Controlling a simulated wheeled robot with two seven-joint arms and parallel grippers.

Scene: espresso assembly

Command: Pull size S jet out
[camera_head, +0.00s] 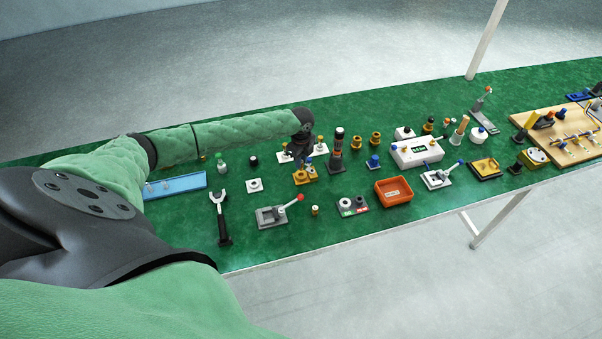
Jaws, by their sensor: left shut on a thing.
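My left gripper (301,155) reaches in from the left and points down over a white plate (311,156) in the middle of the table. Small brass-coloured jets stand on this plate, one on the left (285,147) and one on the right (320,140) of the gripper. The gripper is shut on a jet between these two. That jet is mostly hidden by the fingers, and I cannot read any size mark. My right gripper is not in view.
A brass-coloured block (305,176) with a blue part stands just in front of the gripper. A dark upright tool (337,150) stands close on its right. An orange tray (393,191), a white display box (416,153) and a blue tray (174,186) lie around. The green table is bare behind.

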